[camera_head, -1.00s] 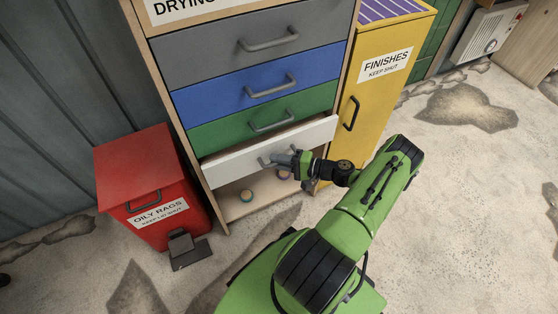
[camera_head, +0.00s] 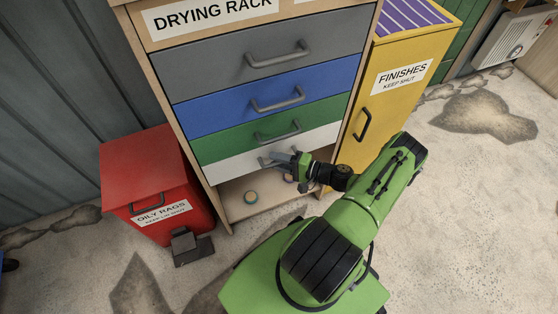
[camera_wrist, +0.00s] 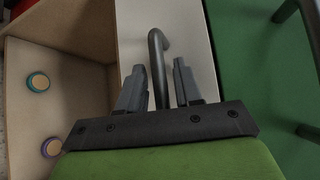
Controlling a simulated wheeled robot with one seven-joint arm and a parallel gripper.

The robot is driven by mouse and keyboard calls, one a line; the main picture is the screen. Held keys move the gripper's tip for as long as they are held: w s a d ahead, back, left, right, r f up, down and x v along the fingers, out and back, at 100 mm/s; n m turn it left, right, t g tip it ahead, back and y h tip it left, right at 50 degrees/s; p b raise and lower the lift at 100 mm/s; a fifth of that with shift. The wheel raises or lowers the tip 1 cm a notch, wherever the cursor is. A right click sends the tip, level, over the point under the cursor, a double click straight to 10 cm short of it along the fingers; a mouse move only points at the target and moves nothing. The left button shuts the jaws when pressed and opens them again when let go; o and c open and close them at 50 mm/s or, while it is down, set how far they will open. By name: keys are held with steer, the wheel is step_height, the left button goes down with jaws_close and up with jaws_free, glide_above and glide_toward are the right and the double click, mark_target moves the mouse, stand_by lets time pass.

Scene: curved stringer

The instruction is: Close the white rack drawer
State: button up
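The white drawer (camera_head: 238,164) is the lowest drawer of the drying rack (camera_head: 212,200). Its front looks flush, or nearly so, with the green drawer above it in the head view. In the wrist view the white front (camera_wrist: 195,45) stands beside the green one. My gripper (camera_head: 279,159) is at the white drawer's grey handle. In the wrist view the handle (camera_wrist: 157,60) runs between the two fingers of my gripper (camera_wrist: 160,85), which stand apart with a gap beside the bar. Part of the handle is hidden by my gripper.
Grey, blue and green (camera_head: 245,137) drawers above look shut. Below is an open shelf with small round tins (camera_head: 251,197). A red oily rags bin (camera_head: 150,175) stands left, a yellow finishes cabinet (camera_head: 385,105) right. Concrete floor is free at the right.

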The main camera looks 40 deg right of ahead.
steer(key=shift+r, duration=0.2)
steer(key=p+v, duration=0.1)
steer(key=v, duration=1.4)
steer(key=shift+s+d, duration=0.2)
steer(key=shift+s, duration=0.15)
steer(key=shift+f, duration=0.1)
